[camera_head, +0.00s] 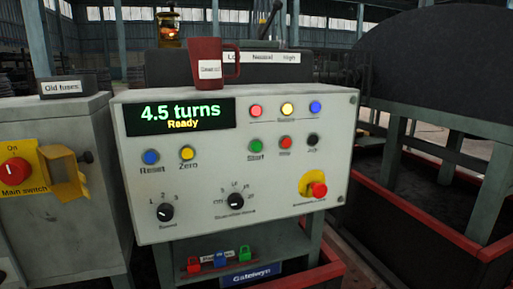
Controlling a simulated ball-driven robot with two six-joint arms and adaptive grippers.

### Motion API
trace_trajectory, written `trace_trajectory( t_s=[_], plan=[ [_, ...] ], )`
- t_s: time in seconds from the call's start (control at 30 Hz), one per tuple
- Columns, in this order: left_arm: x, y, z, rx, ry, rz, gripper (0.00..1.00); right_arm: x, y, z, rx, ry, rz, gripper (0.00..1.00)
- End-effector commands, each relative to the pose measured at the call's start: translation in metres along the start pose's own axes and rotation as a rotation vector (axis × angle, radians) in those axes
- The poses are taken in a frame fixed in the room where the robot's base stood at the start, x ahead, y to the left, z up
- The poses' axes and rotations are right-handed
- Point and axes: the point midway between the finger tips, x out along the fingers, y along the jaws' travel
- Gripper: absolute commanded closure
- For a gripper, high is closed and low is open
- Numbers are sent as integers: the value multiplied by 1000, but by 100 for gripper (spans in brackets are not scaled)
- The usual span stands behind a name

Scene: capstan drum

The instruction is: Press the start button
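The start button (256,146) is a small green round button on the front of the white control panel (270,200), right of centre, with a "Start" label under it. A red button (285,142) and a black button (312,139) sit in the same row to its right. The display (180,116) reads "4.5 turns" and "Ready" in lit text. Nothing covers the start button. Neither of my grippers is in the camera_head view.
A red mug (206,62) stands on top of the panel. A red emergency-type knob (319,189) sticks out at lower right. A grey cabinet (70,240) with a main switch (14,172) stands left. Red-edged troughs (455,238) lie right. Space before the panel looks clear.

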Motion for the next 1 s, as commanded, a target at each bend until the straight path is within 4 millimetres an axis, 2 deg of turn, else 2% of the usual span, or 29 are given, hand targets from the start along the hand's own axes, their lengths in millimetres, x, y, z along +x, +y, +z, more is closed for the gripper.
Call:
trace_trajectory(
  t_s=[0.03,0.33,1.0],
  plan=[
    [0,0,0,0,0,0,61,0,0,0,0,0,0,38],
    [0,0,1,0,-1,0,100,0,-2,0,1,1,-2,38],
    [0,0,1,0,-1,0,100,0,-3,0,2,1,-4,38]
  ],
)
